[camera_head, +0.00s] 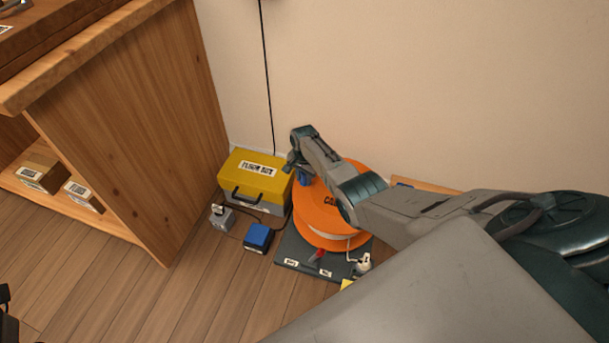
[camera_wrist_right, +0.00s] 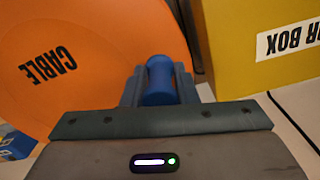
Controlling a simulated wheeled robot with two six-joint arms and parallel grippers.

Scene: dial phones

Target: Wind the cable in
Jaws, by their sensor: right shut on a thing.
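An orange reel (camera_head: 325,215), marked CABLE, stands on a dark base plate (camera_head: 292,255) by the wall. It also shows in the right wrist view (camera_wrist_right: 95,60). A pale cable (camera_head: 328,236) shows at its lower rim, and a white end piece (camera_head: 363,264) sits at the base's right. A red pointer (camera_head: 318,256) is at the base's front, beside two small labels. My right gripper (camera_head: 301,175) is shut on the reel's blue handle (camera_wrist_right: 160,80), at the reel's upper left. My arm hides part of the reel. A dark part at the lower left edge may be my left gripper.
A yellow box (camera_head: 258,165) stands close left of the reel. A blue block (camera_head: 258,237) and a grey block (camera_head: 222,218) are on the floor in front of it. A wooden cabinet (camera_head: 130,120) stands at left. A black cord (camera_head: 266,70) hangs down the wall.

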